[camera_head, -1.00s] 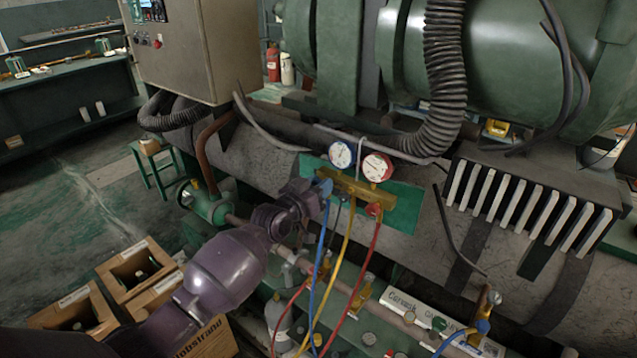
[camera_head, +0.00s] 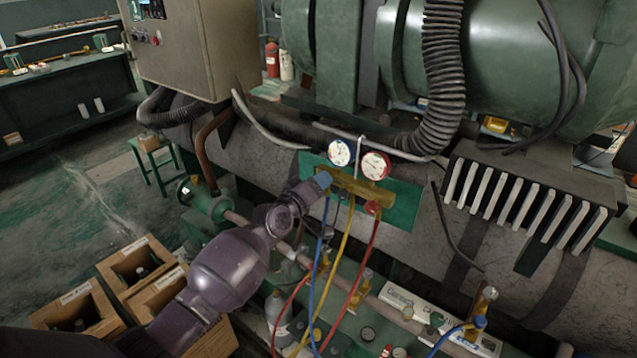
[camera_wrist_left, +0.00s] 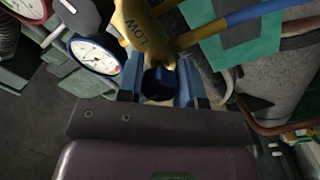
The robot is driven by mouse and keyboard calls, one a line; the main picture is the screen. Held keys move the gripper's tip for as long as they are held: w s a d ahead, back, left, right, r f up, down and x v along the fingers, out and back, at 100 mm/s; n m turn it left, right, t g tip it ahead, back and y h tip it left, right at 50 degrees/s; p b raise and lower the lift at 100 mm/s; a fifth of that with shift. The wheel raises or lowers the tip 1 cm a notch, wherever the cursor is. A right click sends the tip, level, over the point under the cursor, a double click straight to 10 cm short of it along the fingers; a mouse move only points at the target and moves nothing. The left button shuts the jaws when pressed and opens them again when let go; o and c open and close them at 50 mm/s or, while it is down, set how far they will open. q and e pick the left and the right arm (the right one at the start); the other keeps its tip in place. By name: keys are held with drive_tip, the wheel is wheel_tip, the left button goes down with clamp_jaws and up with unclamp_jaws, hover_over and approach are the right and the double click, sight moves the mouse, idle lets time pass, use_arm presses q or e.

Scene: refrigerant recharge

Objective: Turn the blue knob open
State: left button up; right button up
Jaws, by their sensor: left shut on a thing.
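The blue knob (camera_head: 323,180) sits at the left end of a brass manifold (camera_head: 348,184) below two gauges. My left gripper (camera_head: 318,184) reaches it from the lower left and is shut on it. In the left wrist view the dark blue knob (camera_wrist_left: 159,84) lies between the two blue fingers (camera_wrist_left: 158,82), at the end of the brass body marked LOW (camera_wrist_left: 140,27). The head view shows little of the fingers, and the knob's turn angle cannot be read. My right gripper is not in view.
A blue-rimmed gauge (camera_head: 341,152) and a red-rimmed gauge (camera_head: 375,165) stand just above the manifold. Blue (camera_head: 319,270), yellow (camera_head: 336,262) and red (camera_head: 364,262) hoses hang below it. A red knob (camera_head: 372,207) is at the right. Open boxes (camera_head: 140,265) stand lower left.

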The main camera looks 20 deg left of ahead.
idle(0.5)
use_arm(q)
drive_tip(key=o, duration=0.9)
drive_tip(key=v, duration=1)
drive_tip(key=shift+s+a, duration=0.15)
drive_tip(key=shift+s, duration=0.25)
